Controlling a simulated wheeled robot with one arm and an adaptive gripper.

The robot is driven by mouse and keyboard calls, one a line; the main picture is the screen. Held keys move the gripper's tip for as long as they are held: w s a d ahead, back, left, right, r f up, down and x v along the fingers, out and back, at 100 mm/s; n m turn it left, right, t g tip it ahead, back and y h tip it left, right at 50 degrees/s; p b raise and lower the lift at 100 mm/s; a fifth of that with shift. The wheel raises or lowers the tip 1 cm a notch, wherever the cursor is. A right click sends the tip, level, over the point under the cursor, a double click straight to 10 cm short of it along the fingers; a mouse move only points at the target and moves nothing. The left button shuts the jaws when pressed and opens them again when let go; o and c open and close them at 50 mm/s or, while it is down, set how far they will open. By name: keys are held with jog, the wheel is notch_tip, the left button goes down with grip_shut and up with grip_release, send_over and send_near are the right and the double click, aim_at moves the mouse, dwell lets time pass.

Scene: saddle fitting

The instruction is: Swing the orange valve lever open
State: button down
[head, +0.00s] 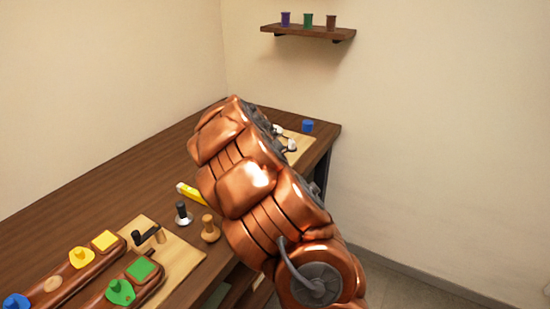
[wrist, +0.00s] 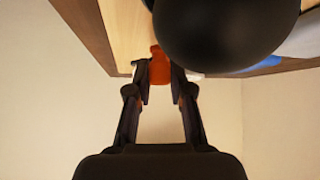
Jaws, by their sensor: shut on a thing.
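The orange valve lever (wrist: 159,66) shows in the wrist view as a short orange piece between my fingertips. My gripper (wrist: 160,78) is shut on it, one dark finger on each side. The lever's upper end runs up against a pale wood board (wrist: 122,30). A large black rounded thing (wrist: 225,32) fills the top right of the wrist view and hides part of the board and whatever is behind it. In the head view my copper arm covers the gripper and the lever.
In the head view the brown table (head: 110,180) holds a blue cup (head: 307,126) at its far corner. A yellow-handled tool (head: 190,194), a black-handled stamp (head: 182,214), a wooden knob (head: 210,229) and shape boards stand nearer. A wall shelf (head: 305,33) carries three small cups.

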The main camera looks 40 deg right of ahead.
jog(key=shift+w+a+m+g+h+b, duration=0.25)
jog(key=shift+m+g+b, duration=0.25)
jog(key=shift+m+b, duration=0.25)
jog(key=shift+r, duration=0.1)
jog(key=c, duration=1)
grip_release()
jog(key=shift+c, duration=0.2)
jog(key=shift+a, duration=0.1)
jog(key=v, duration=1.1)
jog(key=shift+a+r, duration=0.25)
jog(key=shift+a, duration=0.1)
